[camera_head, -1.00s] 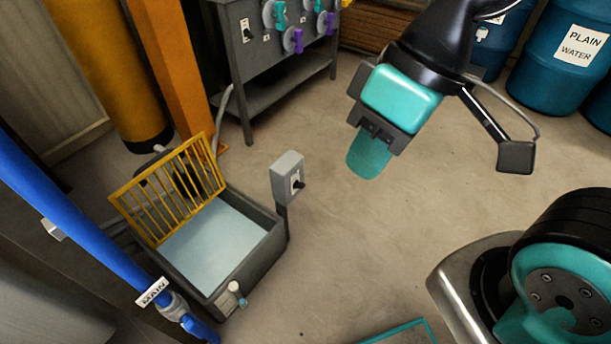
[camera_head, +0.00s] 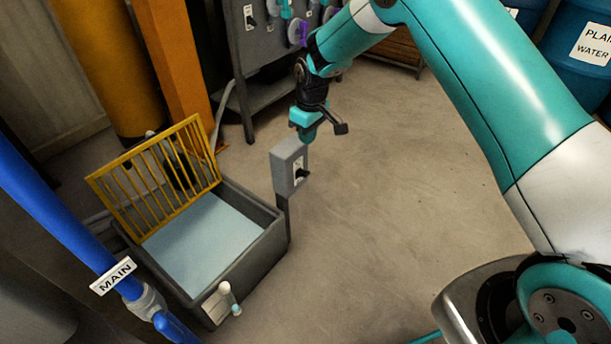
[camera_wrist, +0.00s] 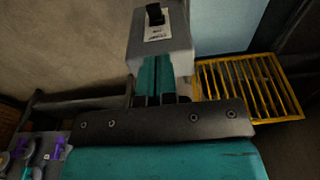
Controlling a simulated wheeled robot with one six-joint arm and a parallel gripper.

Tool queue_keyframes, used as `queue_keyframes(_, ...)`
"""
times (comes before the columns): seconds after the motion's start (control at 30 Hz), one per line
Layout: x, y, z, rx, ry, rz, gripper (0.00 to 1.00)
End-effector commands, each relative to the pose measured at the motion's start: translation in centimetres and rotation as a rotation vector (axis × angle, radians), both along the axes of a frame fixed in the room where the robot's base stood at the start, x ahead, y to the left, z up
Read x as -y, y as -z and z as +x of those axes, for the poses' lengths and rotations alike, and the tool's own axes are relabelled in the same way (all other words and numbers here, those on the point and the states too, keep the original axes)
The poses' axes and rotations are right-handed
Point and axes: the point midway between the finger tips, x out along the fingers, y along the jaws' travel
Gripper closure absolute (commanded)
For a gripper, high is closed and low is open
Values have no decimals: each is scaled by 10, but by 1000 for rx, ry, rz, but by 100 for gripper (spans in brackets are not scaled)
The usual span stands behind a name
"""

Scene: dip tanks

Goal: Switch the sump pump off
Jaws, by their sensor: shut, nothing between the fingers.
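The grey switch box (camera_head: 287,172) stands on a short post beside the sump tank in the head view. Its black lever (camera_head: 302,174) sticks out of a white label on its right-hand face. In the wrist view the box (camera_wrist: 172,52) is at the top middle, with the lever (camera_wrist: 155,13) near the upper edge. My gripper (camera_head: 308,138) is just behind the top of the box in the head view. Its teal fingers (camera_wrist: 161,76) are shut and empty, pointing at the box. The box hides their tips, so contact cannot be told.
The sump tank (camera_head: 262,248) holds pale water, with its yellow grate (camera_head: 150,175) raised. A blue pipe (camera_head: 60,222) marked MAIN runs at the left. A grey panel table (camera_head: 268,105) stands behind. Blue drums (camera_head: 580,60) stand at the back right. Floor right of the box is clear.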

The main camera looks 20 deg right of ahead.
Motion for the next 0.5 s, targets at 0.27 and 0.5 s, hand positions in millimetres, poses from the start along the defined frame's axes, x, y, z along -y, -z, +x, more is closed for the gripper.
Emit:
queue_keyframes(0.27,5,20,8,1,-1,-13,100)
queue_keyframes(0.5,4,23,7,-1,-1,-13,100)
